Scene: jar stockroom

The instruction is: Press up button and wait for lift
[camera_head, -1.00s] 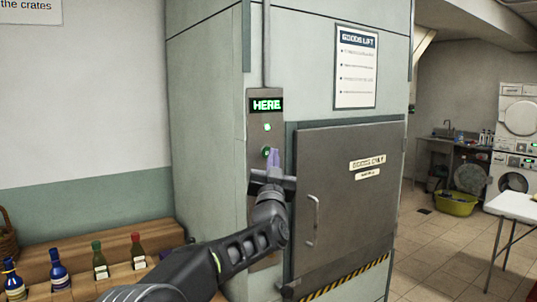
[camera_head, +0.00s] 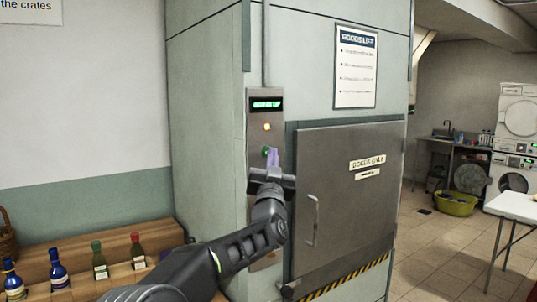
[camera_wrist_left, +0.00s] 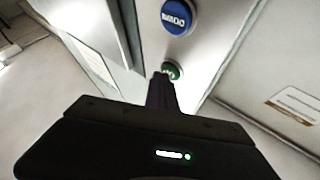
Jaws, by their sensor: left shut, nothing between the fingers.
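The lift call panel (camera_head: 256,120) is a grey upright strip left of the goods lift door (camera_head: 345,205), which is shut. Its display (camera_head: 266,104) has small green text that seems to end in "UP". Below it a small lamp (camera_head: 267,127) glows amber. The green button (camera_head: 265,150) is partly behind my left gripper (camera_head: 272,158), whose shut, empty fingertips are at it. In the left wrist view the green button (camera_wrist_left: 171,69) sits right at the fingertips (camera_wrist_left: 162,80); contact is hard to tell. A blue "DOWN" button (camera_wrist_left: 178,16) also shows there. My right gripper is not in view.
A wooden rack with bottles (camera_head: 100,262) stands at the lower left. A door handle (camera_head: 313,220) sticks out right of my left arm. A white table (camera_head: 515,207), a yellow-green tub (camera_head: 456,203) and washing machines (camera_head: 512,170) are at the right, with open tiled floor before them.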

